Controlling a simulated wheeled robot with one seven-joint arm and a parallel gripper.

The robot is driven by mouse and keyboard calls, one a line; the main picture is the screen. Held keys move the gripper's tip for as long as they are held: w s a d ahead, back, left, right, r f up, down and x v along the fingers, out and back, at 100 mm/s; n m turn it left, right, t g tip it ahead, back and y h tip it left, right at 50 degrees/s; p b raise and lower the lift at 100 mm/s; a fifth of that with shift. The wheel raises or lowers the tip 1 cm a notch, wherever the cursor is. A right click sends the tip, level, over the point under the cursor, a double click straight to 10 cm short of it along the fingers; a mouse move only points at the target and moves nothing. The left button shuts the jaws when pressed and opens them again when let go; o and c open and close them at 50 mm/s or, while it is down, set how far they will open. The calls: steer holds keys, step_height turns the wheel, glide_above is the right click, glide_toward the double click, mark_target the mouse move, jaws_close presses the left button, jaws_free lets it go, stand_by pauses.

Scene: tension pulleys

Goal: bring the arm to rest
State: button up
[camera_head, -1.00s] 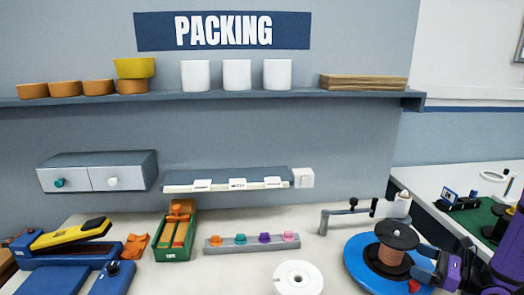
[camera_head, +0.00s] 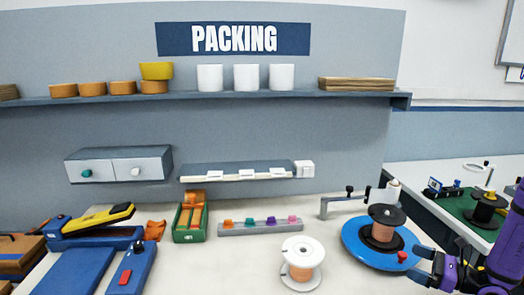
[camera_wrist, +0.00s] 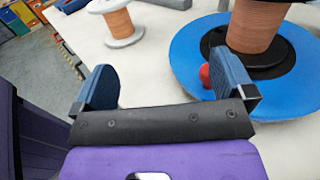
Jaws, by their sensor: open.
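My gripper (camera_wrist: 165,85) shows in the wrist view with its two blue fingers wide apart and nothing between them. It is open, above the white bench top. In the head view my gripper (camera_head: 421,266) is at the lower right, in front of the blue round base (camera_head: 358,252). A copper-coloured spool with black flanges (camera_head: 383,232) stands on that base. In the wrist view the blue base (camera_wrist: 190,60) lies beyond the right finger, with a red knob (camera_wrist: 205,75) beside that finger.
A second copper spool with white flanges (camera_head: 303,252) stands on the bench, left of the blue base. A grey rack with coloured pegs (camera_head: 260,227) and a green box (camera_head: 189,222) are behind. A blue and yellow device (camera_head: 95,230) is at left. A side table (camera_head: 460,205) is at right.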

steer(key=s+a+r+n+g+h, duration=0.1)
steer(key=s+a+r+n+g, duration=0.2)
steer(key=a+r+n+g, duration=0.45)
steer(key=s+a+r+n+g+h, duration=0.25)
steer(key=a+r+n+g, duration=0.4)
steer(key=r, duration=0.65)
steer(key=s+a+r+n+t+h, duration=0.4)
steer(key=s+r+n+t+h, duration=0.3)
steer(key=s+r+n, duration=0.5)
steer(key=s+r+h, duration=0.2)
steer(key=s, duration=0.1)
steer(key=shift+s+r+h, duration=0.15)
steer(key=shift+s+h, duration=0.2)
steer(key=shift+s, duration=0.05)
